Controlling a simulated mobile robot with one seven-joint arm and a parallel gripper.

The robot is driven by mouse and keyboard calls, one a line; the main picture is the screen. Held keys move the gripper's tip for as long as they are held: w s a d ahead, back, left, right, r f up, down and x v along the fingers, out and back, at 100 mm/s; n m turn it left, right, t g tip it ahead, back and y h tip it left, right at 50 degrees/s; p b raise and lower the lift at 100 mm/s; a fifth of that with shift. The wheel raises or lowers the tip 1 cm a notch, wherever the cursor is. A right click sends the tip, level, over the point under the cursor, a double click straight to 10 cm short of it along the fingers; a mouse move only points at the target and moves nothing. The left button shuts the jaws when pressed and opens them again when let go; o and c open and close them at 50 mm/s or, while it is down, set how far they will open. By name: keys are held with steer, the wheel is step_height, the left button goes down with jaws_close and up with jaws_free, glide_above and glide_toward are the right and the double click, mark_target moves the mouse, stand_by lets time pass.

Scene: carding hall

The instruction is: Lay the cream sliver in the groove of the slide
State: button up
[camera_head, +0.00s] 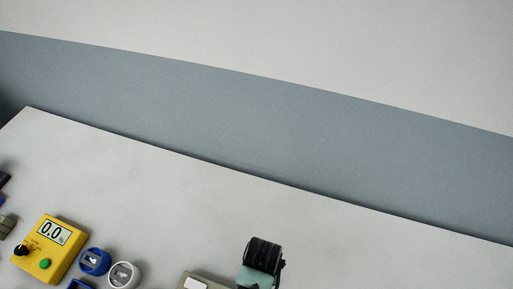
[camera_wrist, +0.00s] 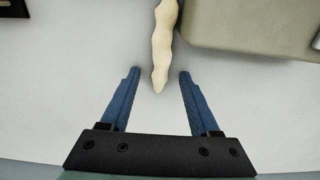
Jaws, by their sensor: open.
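The cream sliver (camera_wrist: 163,47) is a lumpy, pale, narrow strip. The far end of the sliver is out of frame. I cannot make out the slide or its groove for sure in either view.
A grey-beige block (camera_wrist: 255,28) stands close to the right of the sliver.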

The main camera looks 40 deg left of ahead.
jaws_close()
stand_by(0.3)
